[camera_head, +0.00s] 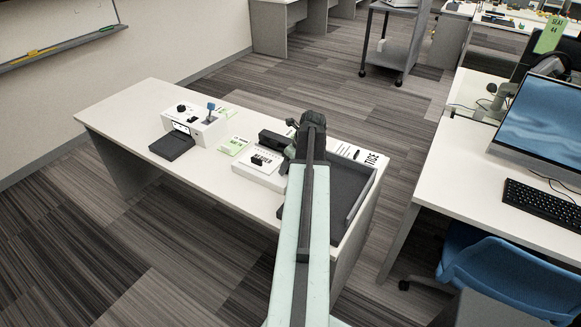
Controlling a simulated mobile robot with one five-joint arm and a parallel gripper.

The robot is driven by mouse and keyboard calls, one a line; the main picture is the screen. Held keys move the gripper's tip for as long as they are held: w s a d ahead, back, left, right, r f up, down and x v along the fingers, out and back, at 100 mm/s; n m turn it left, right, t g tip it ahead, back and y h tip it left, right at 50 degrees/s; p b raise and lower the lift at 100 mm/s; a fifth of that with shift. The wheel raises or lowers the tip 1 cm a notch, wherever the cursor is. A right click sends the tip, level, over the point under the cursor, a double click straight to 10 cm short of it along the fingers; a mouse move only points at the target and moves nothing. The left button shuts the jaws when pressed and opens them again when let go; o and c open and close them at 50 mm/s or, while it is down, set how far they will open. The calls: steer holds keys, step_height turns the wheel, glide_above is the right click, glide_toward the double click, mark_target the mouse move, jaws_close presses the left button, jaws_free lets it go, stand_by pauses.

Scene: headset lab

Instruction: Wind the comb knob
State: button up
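A white control box (195,124) stands on the white table, with a round black knob (181,109) and a blue-topped lever (211,107) on top. A flat white box (260,173) with dark lettering and a small black part (257,161) on top lies to its right. I cannot tell which of these black parts is the comb knob. My pale green arm reaches up from the bottom and hides part of the table. My gripper (287,157) is mostly hidden by the arm's dark end, just right of the flat white box; its fingers are too small to read.
A dark tray (345,212) lies at the table's right end, partly behind my arm. A black pad (172,146) sits before the control box, and green cards (233,146) lie between the boxes. A desk with a monitor (543,124) and a blue chair (510,270) are at right.

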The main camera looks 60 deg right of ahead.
jaws_close()
steer(key=shift+d, duration=0.2)
steer(key=shift+a, duration=0.1)
steer(key=shift+n, duration=0.3)
steer(key=n+y, duration=0.2)
steer(key=n, duration=0.2)
steer(key=shift+d, duration=0.2)
steer(key=n+y, duration=0.1)
steer(key=n, duration=0.2)
steer(key=n+g, duration=0.1)
steer(key=n, duration=0.1)
steer(key=shift+w+n+g+y, duration=0.1)
steer(key=shift+n+g+y, duration=0.2)
steer(key=shift+n+y, duration=0.1)
steer(key=n, duration=0.2)
steer(key=n+g+y, duration=0.1)
steer(key=n, duration=0.2)
steer(key=shift+w+d+g, duration=0.1)
steer(key=shift+w+g, duration=0.05)
steer(key=shift+g, duration=0.15)
steer(key=n, duration=0.2)
steer(key=n+g, duration=0.1)
steer(key=n, duration=0.1)
steer(key=shift+n+g, duration=0.3)
